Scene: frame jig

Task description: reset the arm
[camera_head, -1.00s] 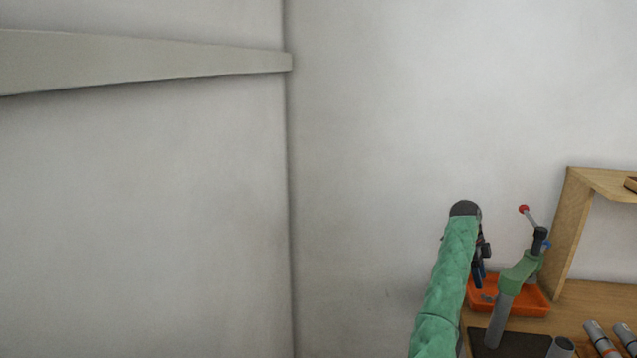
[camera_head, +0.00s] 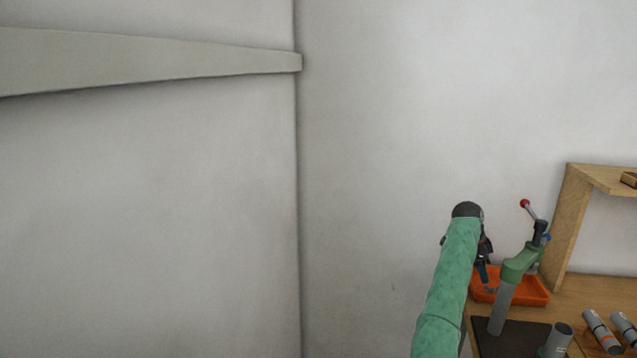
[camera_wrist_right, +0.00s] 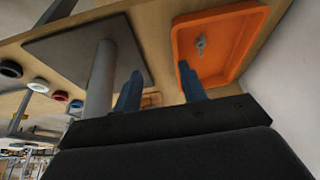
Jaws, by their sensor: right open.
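My right arm, in a green sleeve, rises at the lower right of the head view. My right gripper (camera_head: 483,272) points down beside the orange tray, partly hidden by the arm. In the right wrist view the right gripper's two blue fingers (camera_wrist_right: 160,88) are spread apart with nothing between them. One finger shows near the grey post (camera_wrist_right: 99,85), the other in front of the orange tray (camera_wrist_right: 222,45). I cannot tell whether either touches. My left gripper is not in view.
A green clamp press (camera_head: 521,263) with a red-knobbed lever stands on a dark plate (camera_head: 512,343) on the wooden bench. The orange tray (camera_head: 535,297) holds a small grey part (camera_wrist_right: 200,45). Grey cylinders (camera_head: 600,328) lie at right. A wooden shelf (camera_head: 572,215) stands behind.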

